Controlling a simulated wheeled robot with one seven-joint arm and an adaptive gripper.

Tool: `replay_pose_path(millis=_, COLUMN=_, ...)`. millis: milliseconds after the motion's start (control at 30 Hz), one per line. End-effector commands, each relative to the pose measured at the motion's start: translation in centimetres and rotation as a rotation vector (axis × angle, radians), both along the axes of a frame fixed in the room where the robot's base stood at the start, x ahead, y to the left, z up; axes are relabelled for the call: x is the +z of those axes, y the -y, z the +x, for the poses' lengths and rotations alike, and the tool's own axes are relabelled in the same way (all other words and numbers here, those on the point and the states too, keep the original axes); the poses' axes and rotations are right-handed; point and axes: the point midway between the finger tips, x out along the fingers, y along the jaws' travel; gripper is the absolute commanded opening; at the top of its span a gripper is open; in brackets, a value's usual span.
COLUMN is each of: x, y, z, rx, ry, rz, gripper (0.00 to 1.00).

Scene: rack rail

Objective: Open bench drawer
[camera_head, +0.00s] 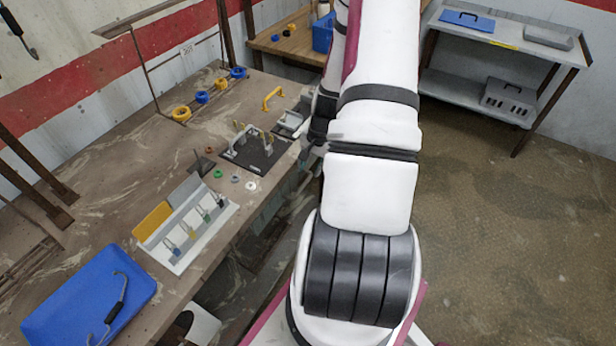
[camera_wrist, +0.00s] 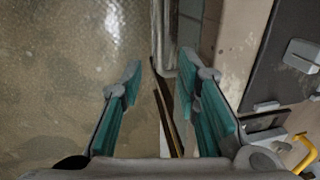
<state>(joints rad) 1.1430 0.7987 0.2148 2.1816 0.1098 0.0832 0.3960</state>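The brown bench (camera_head: 95,200) runs along the left in the head view. Its front face is mostly dark or behind my arm, and I cannot make out the drawer clearly there. In the wrist view my gripper (camera_wrist: 160,64) is open, its two teal fingers spread apart beside the bench front (camera_wrist: 240,40). A grey metal bar (camera_wrist: 163,35) comes down from the top edge and ends near the gap between the fingertips. I cannot tell whether it is the drawer's handle, or whether a finger touches it.
A dark plate with a grey handle (camera_head: 255,155), a white rack with small padlocks (camera_head: 190,225), and a blue tray (camera_head: 85,300) are on the bench. A yellow handle (camera_head: 272,97) stands farther back. A grey shelf table (camera_head: 480,45) is at back right. The floor at right is clear.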

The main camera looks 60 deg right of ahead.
Motion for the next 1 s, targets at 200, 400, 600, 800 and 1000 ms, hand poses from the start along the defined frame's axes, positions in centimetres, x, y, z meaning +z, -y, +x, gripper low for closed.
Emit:
replay_pose_path(millis=200, x=-3.7, y=-0.1, z=0.6, rx=0.001, ry=-0.001, rz=0.002, gripper=0.30)
replay_pose_path(millis=400, x=-5.6, y=-0.1, z=1.0, rx=0.000, ry=-0.001, rz=0.000, gripper=0.30)
replay_pose_path(millis=600, x=-6.1, y=0.0, z=1.1, rx=0.000, ry=-0.001, rz=-0.001, gripper=0.30)
replay_pose_path(millis=800, x=-6.0, y=0.0, z=1.1, rx=0.000, ry=0.000, rz=-0.001, gripper=0.28)
replay_pose_path(millis=1000, x=-6.0, y=-0.1, z=1.1, rx=0.000, ry=0.000, rz=-0.001, gripper=0.00)
